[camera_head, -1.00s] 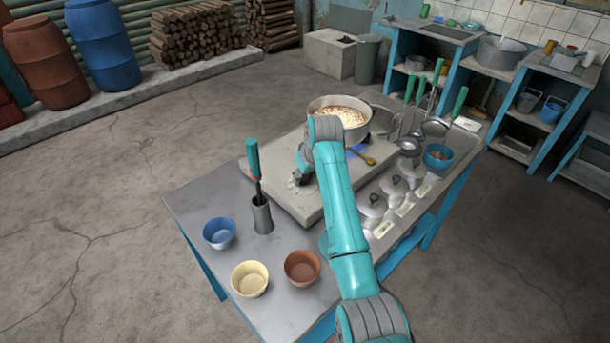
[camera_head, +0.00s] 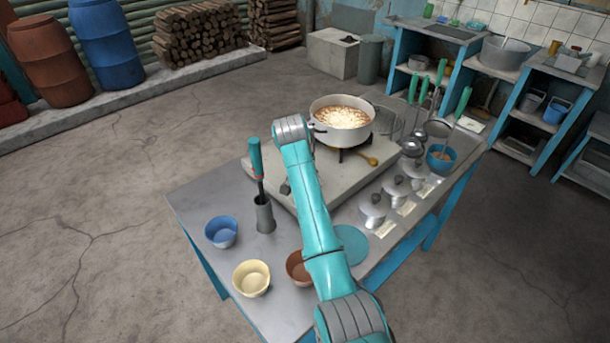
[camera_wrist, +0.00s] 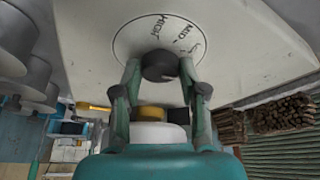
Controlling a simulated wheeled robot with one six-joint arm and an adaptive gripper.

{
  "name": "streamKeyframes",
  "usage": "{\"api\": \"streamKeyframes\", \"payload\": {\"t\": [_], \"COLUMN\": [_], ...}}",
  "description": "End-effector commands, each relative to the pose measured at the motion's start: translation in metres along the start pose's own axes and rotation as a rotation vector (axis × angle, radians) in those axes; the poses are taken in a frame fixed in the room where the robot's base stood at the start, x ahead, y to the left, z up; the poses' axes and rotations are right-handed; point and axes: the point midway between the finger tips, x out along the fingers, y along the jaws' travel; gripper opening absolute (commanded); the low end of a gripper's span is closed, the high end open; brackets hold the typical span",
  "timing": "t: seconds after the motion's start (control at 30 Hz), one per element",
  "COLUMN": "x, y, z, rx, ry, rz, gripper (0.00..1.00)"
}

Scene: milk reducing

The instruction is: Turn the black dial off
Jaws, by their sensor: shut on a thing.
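The black dial (camera_wrist: 159,65) shows in the wrist view, on a pale stove face with a ring of markings that reads "HIGH" and "MID". My gripper (camera_wrist: 160,74) has one finger on each side of the dial and is shut on it. I cannot tell for sure which mark the dial points to. In the head view the stove (camera_head: 352,186) carries a pot (camera_head: 325,132) of pale food on its burner (camera_head: 345,154), and no blue flame shows under it. My arm hides the dial and most of my gripper there.
A grey holder (camera_head: 264,215) with a green-handled tool stands close left of my arm. Blue (camera_head: 221,232), cream (camera_head: 251,278) and brown (camera_head: 298,268) bowls sit in front. Lidded metal pots (camera_head: 373,210) stand on the right. The table's left front corner is clear.

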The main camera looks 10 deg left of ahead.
Motion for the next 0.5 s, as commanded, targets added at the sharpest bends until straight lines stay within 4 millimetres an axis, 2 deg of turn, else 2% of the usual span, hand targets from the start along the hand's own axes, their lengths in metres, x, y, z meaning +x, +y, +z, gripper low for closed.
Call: {"api": "streamKeyframes", "payload": {"t": [0.5], "x": [0.0007], "y": [-0.0009], "z": [0.0003], "rx": [0.112], "ry": [-0.001], "rz": [0.047], "gripper": [0.07]}}
